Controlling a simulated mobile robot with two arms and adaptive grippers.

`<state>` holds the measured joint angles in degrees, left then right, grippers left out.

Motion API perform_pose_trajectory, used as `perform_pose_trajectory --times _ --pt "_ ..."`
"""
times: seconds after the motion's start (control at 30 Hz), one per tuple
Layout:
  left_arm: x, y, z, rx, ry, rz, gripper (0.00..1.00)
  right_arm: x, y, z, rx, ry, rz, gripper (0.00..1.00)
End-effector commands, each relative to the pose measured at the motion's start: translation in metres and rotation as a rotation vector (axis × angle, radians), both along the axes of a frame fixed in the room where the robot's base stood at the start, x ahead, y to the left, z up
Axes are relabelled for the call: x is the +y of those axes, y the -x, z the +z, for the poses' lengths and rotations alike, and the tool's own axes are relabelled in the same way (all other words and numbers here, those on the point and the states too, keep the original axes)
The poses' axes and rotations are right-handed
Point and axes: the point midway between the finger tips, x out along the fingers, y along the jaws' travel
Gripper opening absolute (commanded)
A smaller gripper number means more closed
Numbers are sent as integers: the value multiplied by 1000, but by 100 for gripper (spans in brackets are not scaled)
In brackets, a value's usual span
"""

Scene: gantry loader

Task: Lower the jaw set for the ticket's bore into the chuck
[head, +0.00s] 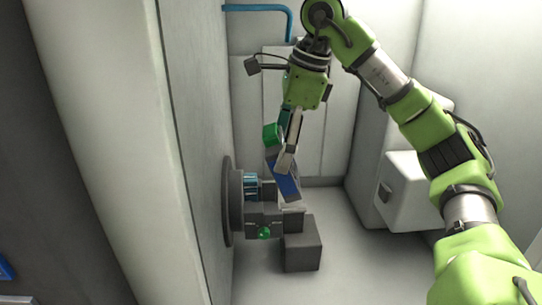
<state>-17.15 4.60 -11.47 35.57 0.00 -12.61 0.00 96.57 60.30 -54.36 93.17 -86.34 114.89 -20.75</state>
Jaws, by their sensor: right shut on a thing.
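My right gripper (286,162) hangs down from the top centre and is shut on a tilted piece with a dark blue face (284,183), which looks like a jaw set. A green block (272,133) shows just above and left of the fingers; I cannot tell whether it belongs to the held piece. The chuck (231,200) is a dark round plate on the left wall, with grey blocks (262,216) in front. The held piece is over these blocks; I cannot tell whether they touch. My left gripper and the ticket are not seen.
A dark grey box (303,252) stands just below right. A white box (402,190) is on the right wall, a blue pipe (262,8) at the top. The floor between is clear.

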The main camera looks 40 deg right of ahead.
Motion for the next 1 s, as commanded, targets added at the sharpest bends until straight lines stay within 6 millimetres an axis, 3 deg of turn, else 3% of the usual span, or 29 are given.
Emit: perform_pose_trajectory --times 0.1,0.3,1.0 --pt "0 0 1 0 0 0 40 3 17 12 -6 2 0 49" --pt "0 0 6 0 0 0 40 6 30 20 -4 0 0 49" --pt "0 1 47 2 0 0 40 7 31 57 -1 -1 -1 49"
